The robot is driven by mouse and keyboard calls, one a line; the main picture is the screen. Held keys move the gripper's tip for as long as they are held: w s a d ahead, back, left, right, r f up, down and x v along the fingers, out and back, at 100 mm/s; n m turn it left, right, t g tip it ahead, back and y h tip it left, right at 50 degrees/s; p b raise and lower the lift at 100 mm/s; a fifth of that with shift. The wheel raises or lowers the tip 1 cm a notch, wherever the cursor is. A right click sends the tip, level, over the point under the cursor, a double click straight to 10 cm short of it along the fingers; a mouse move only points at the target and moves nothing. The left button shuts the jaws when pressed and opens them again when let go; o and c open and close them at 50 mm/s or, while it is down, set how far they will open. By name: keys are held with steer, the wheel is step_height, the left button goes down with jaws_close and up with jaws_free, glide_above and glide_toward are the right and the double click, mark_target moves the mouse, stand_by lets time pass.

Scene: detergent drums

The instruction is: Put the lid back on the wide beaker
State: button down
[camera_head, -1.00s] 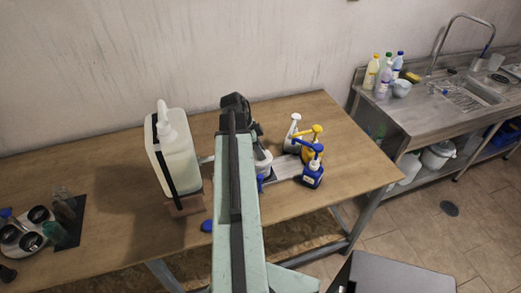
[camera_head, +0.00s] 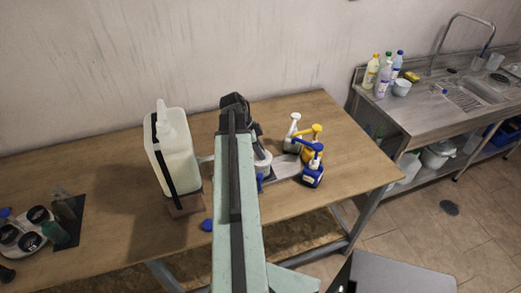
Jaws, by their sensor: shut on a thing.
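My gripper (camera_head: 254,140) is at the far end of my pale green arm, above the middle of the table. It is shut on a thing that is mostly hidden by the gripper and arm. A white round piece (camera_head: 263,160) shows just below the jaws at the arm's right side. I cannot tell whether it is the lid, the wide beaker's rim or both. A small blue part (camera_head: 260,184) shows under it, partly covered by my arm. A flat blue disc (camera_head: 207,225) lies near the table's front edge, left of my arm.
A large white jug (camera_head: 172,160) stands on a brown block left of my arm. The table's right end is clear.

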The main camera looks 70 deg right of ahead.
steer(key=c, duration=0.7)
jaws_free()
steer(key=shift+o, duration=0.2)
step_height(320, 180, up, 7)
steer(key=p, duration=0.7)
steer(key=shift+r, duration=0.1)
jaws_close()
stand_by(0.9)
steer(key=shift+f, duration=0.3)
steer(key=shift+f+b, duration=2.3)
steer(key=shift+b, duration=0.2)
